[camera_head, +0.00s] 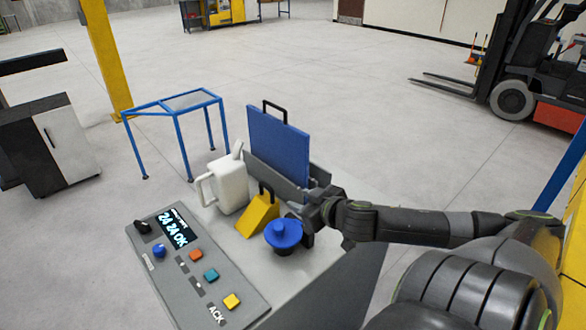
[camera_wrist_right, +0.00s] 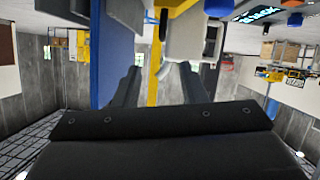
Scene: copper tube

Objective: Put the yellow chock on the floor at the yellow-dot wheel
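The yellow chock (camera_head: 258,216), a wedge with a black handle, sits on the grey table between the white jug and a blue round-topped object. My right gripper (camera_head: 312,207) is just right of the chock, low over the table. In the right wrist view its two fingers (camera_wrist_right: 158,82) stand apart with nothing held between them. A yellow piece at the top of that view (camera_wrist_right: 178,5) may be the chock, partly cut off. The forklift (camera_head: 535,65) stands at the far right; its visible front wheel (camera_head: 512,100) shows no yellow dot that I can make out. My left gripper is not in view.
Close around the chock are the white jug (camera_head: 231,184), the blue object (camera_head: 284,234) and an upright blue panel (camera_head: 277,143). A button console (camera_head: 205,290) lies at front left. A blue-framed stand (camera_head: 190,101) is behind. Floor towards the forklift is open.

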